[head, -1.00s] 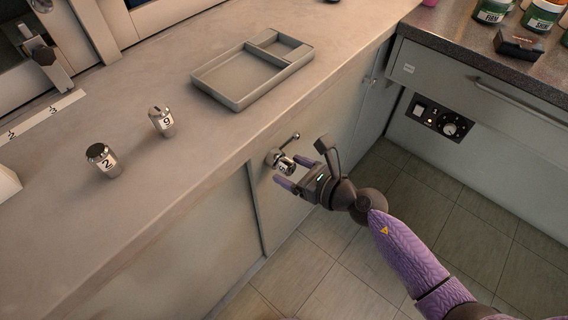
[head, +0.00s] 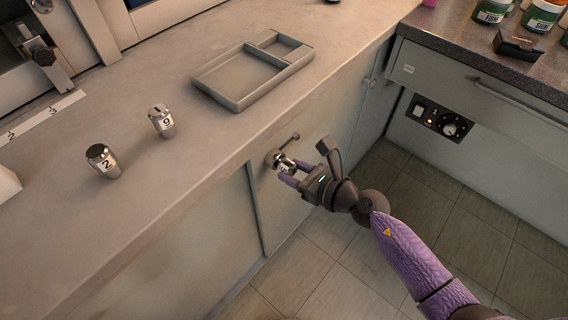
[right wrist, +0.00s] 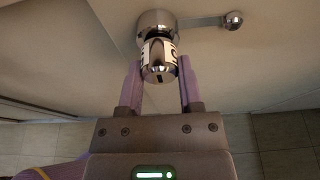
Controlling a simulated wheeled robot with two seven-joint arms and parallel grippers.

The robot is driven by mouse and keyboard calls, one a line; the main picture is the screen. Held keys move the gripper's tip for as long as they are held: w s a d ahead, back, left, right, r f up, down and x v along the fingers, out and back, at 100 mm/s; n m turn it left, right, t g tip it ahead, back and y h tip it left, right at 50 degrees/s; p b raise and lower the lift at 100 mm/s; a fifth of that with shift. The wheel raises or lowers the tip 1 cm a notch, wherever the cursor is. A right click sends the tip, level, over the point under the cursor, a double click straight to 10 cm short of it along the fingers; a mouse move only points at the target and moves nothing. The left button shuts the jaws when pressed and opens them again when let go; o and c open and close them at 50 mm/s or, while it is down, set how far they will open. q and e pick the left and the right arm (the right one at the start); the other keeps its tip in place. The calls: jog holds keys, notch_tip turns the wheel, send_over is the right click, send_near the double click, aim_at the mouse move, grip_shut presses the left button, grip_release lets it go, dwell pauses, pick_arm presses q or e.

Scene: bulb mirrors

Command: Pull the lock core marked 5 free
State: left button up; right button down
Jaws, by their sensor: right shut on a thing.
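The lock core (head: 284,164) is a small shiny metal cylinder with a white label, on the front of the cabinet below the counter edge. Its mark is only partly readable. In the right wrist view the core (right wrist: 158,62) sits at the round metal lock housing (right wrist: 156,24), with a dark neck showing between them. My right gripper (head: 291,173) is shut on the core, with a purple finger on each side; the fingers (right wrist: 159,84) also show in the right wrist view. My left gripper is not in view.
A lever handle (head: 290,139) sticks out beside the lock. On the counter stand a core marked 2 (head: 103,161), a core marked 9 (head: 161,121) and a grey divided tray (head: 226,97). A dark worktop with jars (head: 492,12) is at the right.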

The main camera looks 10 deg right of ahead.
jog(key=shift+s+d, duration=0.15)
jog(key=shift+s, duration=0.05)
jog(key=s+d+b, duration=0.2)
jog(key=s+d, duration=0.3)
jog(key=s, duration=0.1)
jog(key=shift+s, duration=0.4)
jog(key=shift+d, duration=0.1)
